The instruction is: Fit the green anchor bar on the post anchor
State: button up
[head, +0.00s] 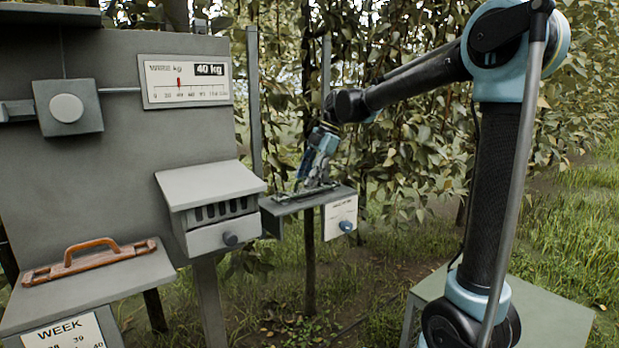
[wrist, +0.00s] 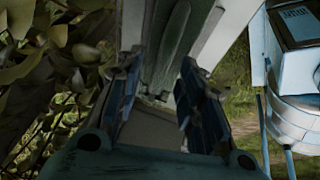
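A dark green bar (head: 303,191), which looks like the green anchor bar, lies along the small grey shelf (head: 285,205) in the middle of the head view. My gripper (head: 316,176) points down over it, close to its handle. The gripper hides part of the bar. In the wrist view the fingers of my gripper (wrist: 160,85) stand apart, with a long greenish ridged piece (wrist: 172,45) beyond and between the tips. I cannot tell whether they touch it. I cannot make out which part is the post anchor.
An orange-brown bar with a handle (head: 92,262) lies on the left shelf (head: 120,282). A slotted grey box (head: 212,205) with a knob stands between the shelves. A gauge (head: 187,80) reads 40 kg. A white label (head: 340,213) hangs at the small shelf. Foliage (head: 425,160) is close behind.

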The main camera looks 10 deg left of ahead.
jog(key=v, duration=1.2)
jog(key=s+d+f+m+t, duration=0.1)
jog(key=s+d+f+m, duration=0.15)
jog(key=d, duration=0.25)
jog(key=s+d+f+m, duration=0.2)
jog(key=d+m, duration=0.2)
jog(key=d, duration=0.2)
jog(key=s+d+f+m+t+h, duration=0.1)
jog(key=s+d+f+m+h, duration=0.1)
jog(key=s+d+f+m, duration=0.8)
jog(key=s+d+f+m+t+h, duration=0.2)
jog(key=s+d+f+m, duration=0.8)
jog(key=d+f, duration=0.5)
notch_tip(320, 180, down, 3)
jog(key=shift+s+r+m, duration=0.25)
jog(key=shift+s+m, duration=0.05)
jog(key=shift+m, duration=0.55)
